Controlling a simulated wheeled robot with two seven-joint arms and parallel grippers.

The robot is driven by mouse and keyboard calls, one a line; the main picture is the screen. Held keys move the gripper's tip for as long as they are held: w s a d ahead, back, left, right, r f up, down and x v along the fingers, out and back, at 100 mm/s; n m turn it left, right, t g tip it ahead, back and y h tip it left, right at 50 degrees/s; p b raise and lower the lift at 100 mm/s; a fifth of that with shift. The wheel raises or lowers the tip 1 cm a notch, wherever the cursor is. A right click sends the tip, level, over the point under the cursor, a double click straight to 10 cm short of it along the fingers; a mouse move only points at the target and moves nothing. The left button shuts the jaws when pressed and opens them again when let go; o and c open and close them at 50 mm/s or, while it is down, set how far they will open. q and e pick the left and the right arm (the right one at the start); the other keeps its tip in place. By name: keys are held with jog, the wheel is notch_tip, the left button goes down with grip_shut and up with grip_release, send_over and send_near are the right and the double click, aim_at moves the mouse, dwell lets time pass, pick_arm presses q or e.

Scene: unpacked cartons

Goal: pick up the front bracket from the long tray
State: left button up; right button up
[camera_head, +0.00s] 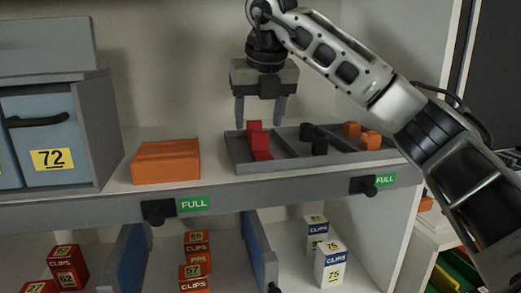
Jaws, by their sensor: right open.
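The long tray (232,152) is grey, divided into compartments, and sits on the upper shelf. Its left compartment holds red brackets: a front one (261,153) and one behind it (254,127), close together. Its middle compartment holds dark pieces (319,146), and its right one holds orange pieces (371,140). My right gripper (261,122) is open and points down above the left compartment, with its fingers on either side of the rear red bracket in the picture. I cannot tell whether it touches anything. My left gripper is not in view.
An orange box (165,162) stands left of the tray, beside a grey cabinet with a blue drawer (40,130) marked 72. The shelf edge (270,187) carries green FULL labels. Below are red and white clip boxes (329,264) and blue dividers (260,250).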

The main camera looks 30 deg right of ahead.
aim_at(260, 132)
jog(key=x, duration=0.5)
jog(key=shift+s+d+f, duration=0.1)
jog(key=shift+s+d, duration=0.05)
jog(key=shift+s, duration=0.25)
jog(key=shift+w+f+p, duration=0.2)
jog(key=shift+f+p, duration=0.1)
jog(key=shift+f, duration=0.1)
jog(key=c, duration=1)
jog(key=shift+r, duration=0.1)
jog(key=shift+c, duration=0.2)
